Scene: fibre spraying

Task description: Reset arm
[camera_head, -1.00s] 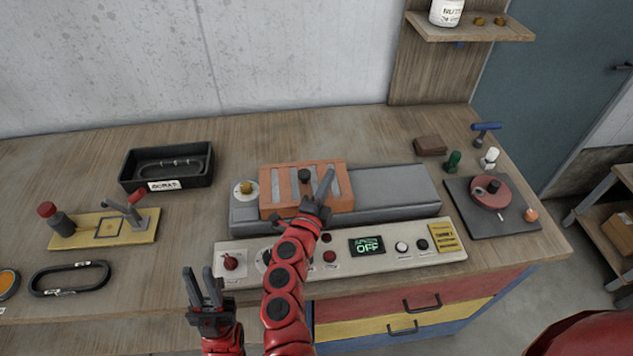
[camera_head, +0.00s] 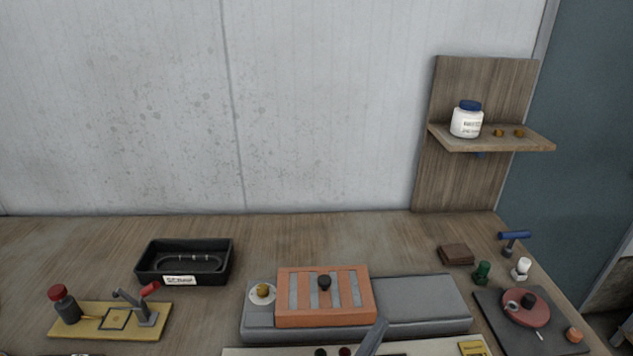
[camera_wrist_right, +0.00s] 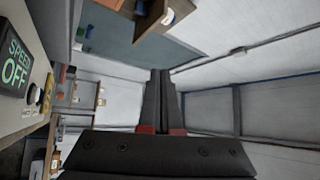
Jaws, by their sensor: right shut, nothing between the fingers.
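My right gripper (camera_head: 374,336) shows only as a dark grey fingertip at the bottom edge of the head view, in front of the orange slatted cover. In the right wrist view its two dark fingers (camera_wrist_right: 161,74) are together, with nothing between them. My left gripper is out of view. The grey machine bed (camera_head: 425,302) carries the orange slatted cover (camera_head: 291,318) with a black knob. The control panel shows only as a strip at the bottom of the head view; in the right wrist view its display (camera_wrist_right: 16,62) reads SPEED OFF.
A black tray (camera_head: 143,272) stands at the back left, behind a yellow board (camera_head: 75,322) with a red-handled clamp. A dark plate (camera_head: 490,310) with a red disc is at the right. A wall shelf (camera_head: 480,143) holds a white jar (camera_head: 466,121).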

